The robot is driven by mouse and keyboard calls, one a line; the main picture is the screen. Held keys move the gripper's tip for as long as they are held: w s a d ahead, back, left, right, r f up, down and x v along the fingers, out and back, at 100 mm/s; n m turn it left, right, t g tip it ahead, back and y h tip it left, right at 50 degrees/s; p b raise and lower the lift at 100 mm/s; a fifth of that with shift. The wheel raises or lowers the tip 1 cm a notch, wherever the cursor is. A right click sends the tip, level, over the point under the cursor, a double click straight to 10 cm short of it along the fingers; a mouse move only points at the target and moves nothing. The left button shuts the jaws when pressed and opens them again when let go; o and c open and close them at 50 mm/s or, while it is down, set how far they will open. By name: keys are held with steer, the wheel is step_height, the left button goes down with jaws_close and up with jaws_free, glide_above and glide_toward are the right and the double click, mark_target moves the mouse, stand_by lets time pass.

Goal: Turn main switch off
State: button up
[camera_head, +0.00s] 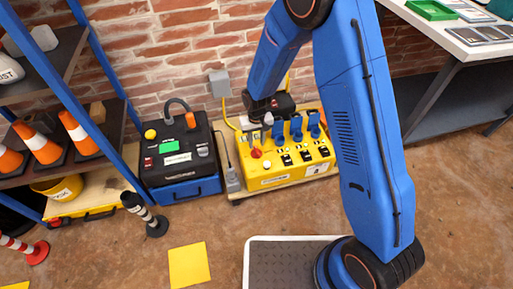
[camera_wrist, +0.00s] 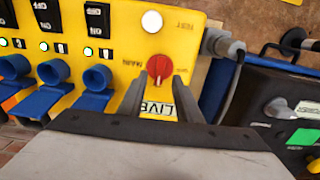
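The yellow load test box (camera_head: 262,178) stands low against the brick wall. Its red main switch (camera_head: 256,153) is a round knob on the left of the panel; it also shows in the wrist view (camera_wrist: 158,69), beside the printed word MAIN. A LIVE label (camera_wrist: 158,110) shows between my fingers. My gripper (camera_wrist: 160,88) is open and empty, its two fingers spread on either side of the label with the tips close to the knob. I cannot tell whether they touch it. In the head view my wrist hides part of the box's back edge.
Blue plugs (camera_head: 296,126) and black switches (camera_head: 287,160) sit right of the knob. A round white TEST button (camera_wrist: 152,21) is near it. A black-topped unit (camera_head: 180,160) stands to the left. A grey cable plug (camera_wrist: 222,44) joins the box's side. Floor in front is partly clear.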

mark_target(257, 149)
steer(key=shift+f, duration=2.15)
jaws_close()
